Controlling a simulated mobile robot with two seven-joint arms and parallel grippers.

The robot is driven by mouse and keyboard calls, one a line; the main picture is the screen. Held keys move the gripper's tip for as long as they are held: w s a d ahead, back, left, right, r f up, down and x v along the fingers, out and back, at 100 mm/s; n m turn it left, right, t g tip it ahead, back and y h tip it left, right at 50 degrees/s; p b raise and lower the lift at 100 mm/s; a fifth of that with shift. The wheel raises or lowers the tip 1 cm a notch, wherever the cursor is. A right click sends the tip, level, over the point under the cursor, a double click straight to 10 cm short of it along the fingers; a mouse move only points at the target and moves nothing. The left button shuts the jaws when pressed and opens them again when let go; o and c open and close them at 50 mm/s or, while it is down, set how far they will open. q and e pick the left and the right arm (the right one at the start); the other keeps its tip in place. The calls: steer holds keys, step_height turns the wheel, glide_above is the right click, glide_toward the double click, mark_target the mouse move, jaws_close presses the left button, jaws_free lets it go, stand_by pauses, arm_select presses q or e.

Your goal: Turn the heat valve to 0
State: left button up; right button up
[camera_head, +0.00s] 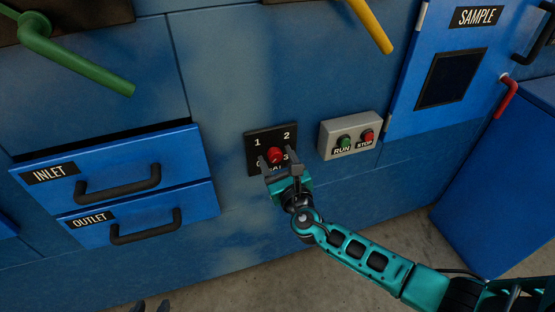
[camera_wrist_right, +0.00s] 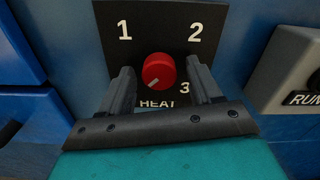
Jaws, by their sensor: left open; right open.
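The heat valve is a round red knob (camera_head: 275,155) on a black plate (camera_head: 259,134) marked 1, 2, 3 and HEAT. In the right wrist view the red knob (camera_wrist_right: 158,70) has a pale pointer mark toward the lower left. The 0 is hidden there by a finger; in the head view a partly covered mark shows at the plate's lower left. My right gripper (camera_head: 276,158) is open, its fingers either side of the knob's lower part; contact is unclear. My left gripper (camera_head: 151,305) shows only as two dark, parted tips at the bottom edge.
INLET (camera_head: 100,170) and OUTLET (camera_head: 140,218) drawers with black handles are left. Green (camera_head: 80,62) and yellow (camera_head: 371,25) levers stick out above.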

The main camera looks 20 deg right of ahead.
steer(key=s, duration=1.3)
steer(key=shift+d+p, duration=0.2)
steer(key=shift+p, duration=0.15)
steer(key=s+f+n+g, duration=0.2)
steer(key=s+n, duration=0.1)
steer(key=n, duration=0.9)
steer(key=s+d+f+n+g+y+p, duration=0.1)
steer(key=s+n, duration=0.3)
steer(key=n, duration=0.7)
steer(key=s+f+n+g+p, duration=0.1)
steer(key=s+f+n+g, duration=0.2)
steer(key=n, duration=0.9)
steer(key=shift+s+d+f+n+g, duration=0.2)
steer(key=shift+s+n+g, duration=0.1)
steer(key=shift+s+g, duration=0.3)
